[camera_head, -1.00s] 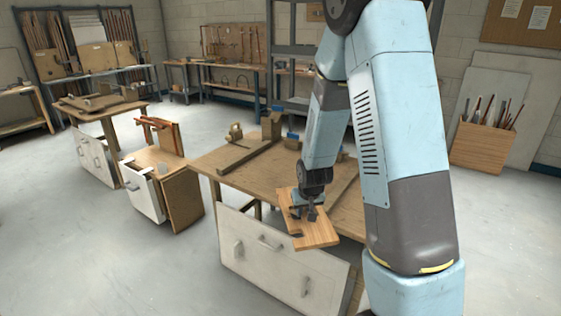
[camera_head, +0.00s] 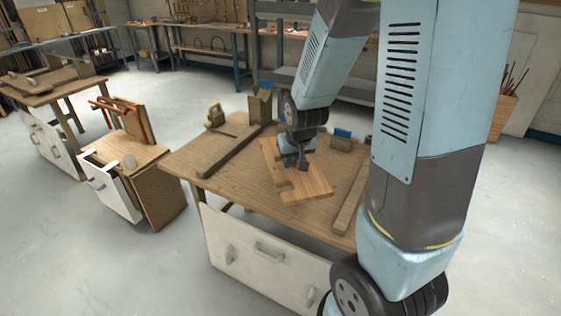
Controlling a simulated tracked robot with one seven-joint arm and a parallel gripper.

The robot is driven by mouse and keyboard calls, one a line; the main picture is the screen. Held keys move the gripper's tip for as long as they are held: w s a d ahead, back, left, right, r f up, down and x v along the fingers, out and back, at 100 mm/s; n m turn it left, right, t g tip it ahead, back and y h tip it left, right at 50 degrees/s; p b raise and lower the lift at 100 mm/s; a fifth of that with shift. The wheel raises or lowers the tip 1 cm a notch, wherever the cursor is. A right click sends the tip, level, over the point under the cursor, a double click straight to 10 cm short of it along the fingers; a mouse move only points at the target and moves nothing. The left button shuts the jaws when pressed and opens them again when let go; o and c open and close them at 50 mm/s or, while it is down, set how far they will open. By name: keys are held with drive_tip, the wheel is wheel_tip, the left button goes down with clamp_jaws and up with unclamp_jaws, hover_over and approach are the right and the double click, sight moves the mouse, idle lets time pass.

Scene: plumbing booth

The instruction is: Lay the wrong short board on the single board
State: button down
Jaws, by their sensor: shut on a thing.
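A short light-brown board (camera_head: 306,187) is in my gripper (camera_head: 296,165) over the middle of the near wooden workbench (camera_head: 215,178). My gripper points down at the board's upper part and is shut on it; its fingers partly cover the board. A dark notch or gap shows at the board's left edge. I cannot tell whether the board touches the bench top or hangs just above it. I cannot tell for certain which thing is the single board.
Long wooden strips lie on the bench, left (camera_head: 232,153) and right (camera_head: 350,196) of the held board. Small wooden blocks and blue-topped items stand at its back. A small cabinet (camera_head: 160,190) with orange clamps stands left. Floor between is clear.

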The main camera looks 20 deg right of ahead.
drive_tip(key=w+f, duration=0.1)
drive_tip(key=w, duration=0.2)
drive_tip(key=w+f, duration=0.1)
drive_tip(key=w, duration=0.2)
drive_tip(key=w+f, duration=0.2)
drive_tip(key=w, duration=0.1)
drive_tip(key=shift+d, duration=0.4)
drive_tip(key=w+f, duration=0.1)
drive_tip(key=f, duration=0.1)
drive_tip(key=w+f, duration=0.4)
drive_tip(key=shift+d, duration=0.2)
drive_tip(key=shift+f, duration=1.45)
drive_tip(key=shift+f, duration=0.6)
drive_tip(key=c, duration=1)
unclamp_jaws()
